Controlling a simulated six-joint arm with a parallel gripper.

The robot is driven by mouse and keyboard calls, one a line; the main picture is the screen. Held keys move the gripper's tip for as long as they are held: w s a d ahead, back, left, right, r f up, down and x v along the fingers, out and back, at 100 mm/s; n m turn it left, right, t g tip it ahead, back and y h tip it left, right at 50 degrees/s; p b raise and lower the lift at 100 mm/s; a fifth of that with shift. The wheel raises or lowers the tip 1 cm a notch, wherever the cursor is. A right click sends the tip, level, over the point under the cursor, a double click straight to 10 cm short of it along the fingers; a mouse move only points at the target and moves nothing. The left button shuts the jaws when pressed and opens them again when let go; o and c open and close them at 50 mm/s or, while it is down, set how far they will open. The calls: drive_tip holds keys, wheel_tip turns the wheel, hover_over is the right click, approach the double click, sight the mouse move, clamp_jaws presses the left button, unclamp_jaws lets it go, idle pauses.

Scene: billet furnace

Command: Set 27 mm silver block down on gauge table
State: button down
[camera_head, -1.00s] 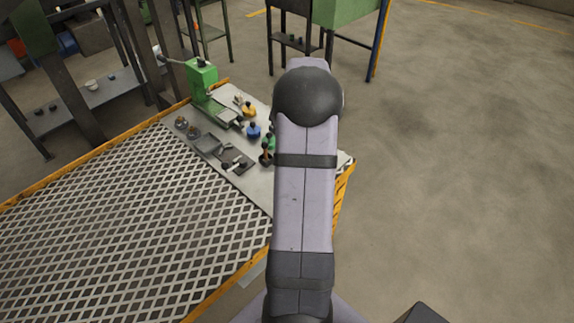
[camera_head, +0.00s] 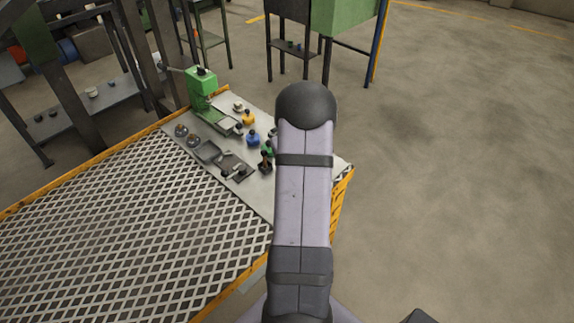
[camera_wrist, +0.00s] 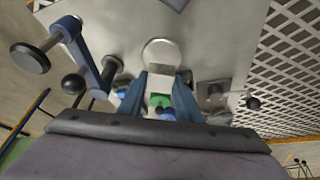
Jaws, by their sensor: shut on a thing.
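In the wrist view my gripper (camera_wrist: 163,88) shows as two blue fingers pointing up the picture. It is shut on a pale silvery piece (camera_wrist: 160,82), which I take to be the silver block; its lower part and exact outline are hard to make out. A round pale disc (camera_wrist: 161,50) lies just beyond the fingertips; I cannot tell whether block and disc touch, or whether the disc is the gauge table. In the head view my arm hides the gripper and block.
In the head view a green stand (camera_head: 203,88) is at the bench's far end. Blue (camera_head: 253,138) and yellow (camera_head: 248,118) knobbed pieces stand near it. A dark tray (camera_head: 232,164) lies nearer. Mesh decking (camera_head: 110,230) fills the left. Open floor (camera_head: 460,180) lies right.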

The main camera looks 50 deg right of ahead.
drive_tip(key=shift+f, duration=1.7)
drive_tip(key=shift+f, duration=0.2)
drive_tip(key=c, duration=1.3)
unclamp_jaws()
drive_tip(key=shift+r, duration=0.15)
drive_tip(key=shift+s+r, duration=0.1)
drive_tip(key=shift+r, duration=0.3)
drive_tip(key=b+v, duration=0.1)
drive_tip(key=v, duration=1)
drive_tip(key=shift+s+a+r, duration=0.1)
